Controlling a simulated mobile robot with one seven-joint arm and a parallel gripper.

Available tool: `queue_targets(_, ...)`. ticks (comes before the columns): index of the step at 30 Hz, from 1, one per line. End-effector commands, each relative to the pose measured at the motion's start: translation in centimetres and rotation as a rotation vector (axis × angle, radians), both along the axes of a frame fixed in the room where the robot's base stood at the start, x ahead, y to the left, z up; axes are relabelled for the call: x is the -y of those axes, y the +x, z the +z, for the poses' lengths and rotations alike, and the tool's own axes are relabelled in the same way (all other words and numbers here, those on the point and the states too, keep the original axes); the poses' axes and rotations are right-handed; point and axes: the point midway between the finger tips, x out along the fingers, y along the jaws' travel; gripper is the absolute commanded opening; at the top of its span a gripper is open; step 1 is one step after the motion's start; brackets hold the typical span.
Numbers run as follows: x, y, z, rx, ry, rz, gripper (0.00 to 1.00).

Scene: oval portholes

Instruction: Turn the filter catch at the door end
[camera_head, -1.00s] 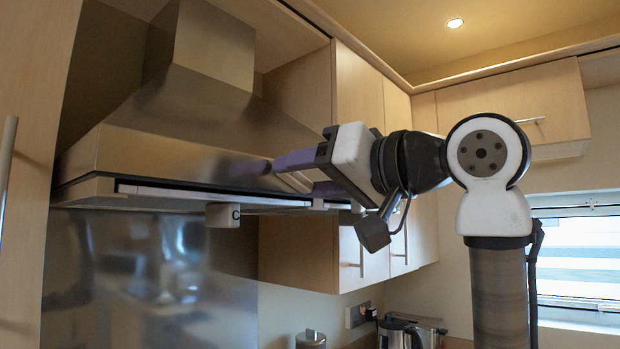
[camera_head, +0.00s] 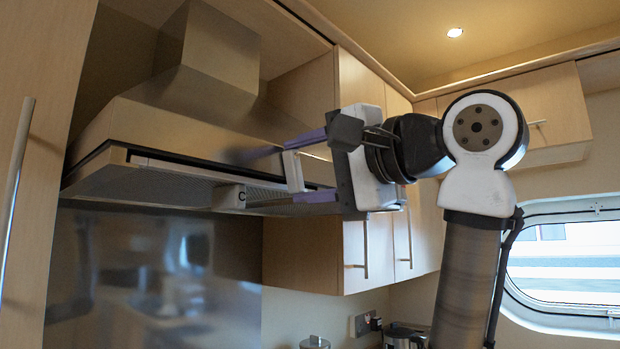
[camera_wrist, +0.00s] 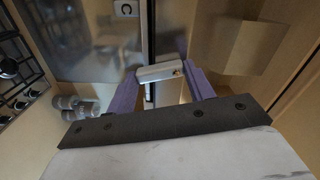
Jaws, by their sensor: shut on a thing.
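My gripper (camera_head: 290,172) is at the right part of the hood's front edge, with one purple finger above the other. It is shut on a pale bar-shaped catch (camera_head: 294,168), which stands nearly upright between the fingers in the head view. In the wrist view the same silvery catch (camera_wrist: 161,71) spans the space between the two purple fingertips, beside the hood's long edge strip. The steel hood (camera_head: 190,125) has a mesh filter (camera_head: 150,185) on its underside. A small pale block marked "C" (camera_head: 229,197) sits at the hood's lower edge, left of my gripper. The fingers hide part of the hood edge.
Wall cupboards (camera_head: 300,245) stand close to the right of the hood, behind my gripper. A tall door with a bar handle (camera_head: 17,165) is at the left. In the wrist view, a hob (camera_wrist: 20,70) shows at left. A window (camera_head: 570,260) is at right.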

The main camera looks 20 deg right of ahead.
Motion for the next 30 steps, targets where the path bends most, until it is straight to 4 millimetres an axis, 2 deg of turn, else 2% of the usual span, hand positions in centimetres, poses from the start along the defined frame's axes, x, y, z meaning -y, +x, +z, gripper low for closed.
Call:
queue_targets(12, -0.35, -0.26, -0.16, -0.124, 0.188, 0.000, 0.30)
queue_targets(30, -0.39, -0.27, -0.10, -0.150, 0.225, -0.001, 0.30)
